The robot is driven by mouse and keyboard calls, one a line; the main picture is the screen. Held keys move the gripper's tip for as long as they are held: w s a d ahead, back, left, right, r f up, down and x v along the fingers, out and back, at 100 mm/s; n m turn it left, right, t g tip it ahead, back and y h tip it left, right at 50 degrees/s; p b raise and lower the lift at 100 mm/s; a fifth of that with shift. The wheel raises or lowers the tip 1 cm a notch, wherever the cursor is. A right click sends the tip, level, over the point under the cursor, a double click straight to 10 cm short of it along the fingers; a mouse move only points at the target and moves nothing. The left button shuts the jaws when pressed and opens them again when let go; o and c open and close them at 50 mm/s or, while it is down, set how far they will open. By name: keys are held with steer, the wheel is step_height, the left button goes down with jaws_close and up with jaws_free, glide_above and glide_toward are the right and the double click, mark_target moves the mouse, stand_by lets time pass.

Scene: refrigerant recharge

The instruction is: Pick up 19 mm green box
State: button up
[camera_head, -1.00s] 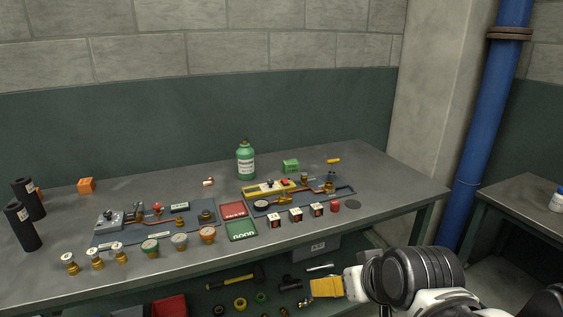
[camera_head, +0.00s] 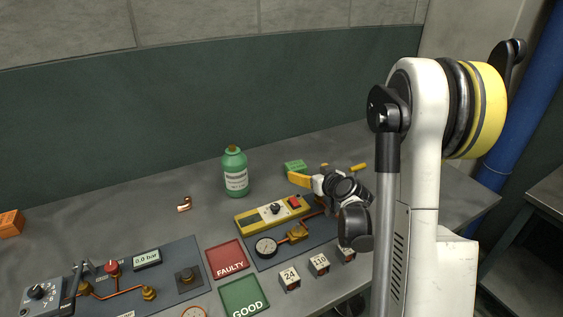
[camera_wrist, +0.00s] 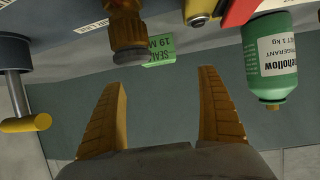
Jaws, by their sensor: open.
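The small green box (camera_head: 295,166) sits at the back of the table, right of the green bottle (camera_head: 235,172). In the wrist view the green box (camera_wrist: 160,52) shows upside-down lettering that includes "19 M", and a brass fitting partly covers it. My gripper (camera_head: 299,180) has yellow fingers and is just in front of the box in the head view. In the wrist view my gripper (camera_wrist: 163,82) is open and empty, with the box beyond the gap between its fingertips.
The bottle (camera_wrist: 272,60) is at the right of the wrist view. A yellow-handled valve (camera_wrist: 26,123) is at its left. Numbered blocks (camera_head: 290,279) line the front. Bare table lies around the copper elbow (camera_head: 184,203).

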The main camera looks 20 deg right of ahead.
mark_target(299, 169)
steer(key=b+x, duration=0.2)
steer(key=x, duration=0.3)
steer(key=shift+s+f, duration=0.1)
steer(key=shift+f, duration=0.1)
steer(key=b+x, duration=0.1)
steer(key=x, duration=0.1)
steer(key=b+x, duration=0.1)
steer(key=x, duration=0.1)
steer(key=shift+f, duration=0.55)
steer(key=shift+w, duration=0.35)
steer(key=shift+r, duration=0.15)
steer(key=c, duration=1.3)
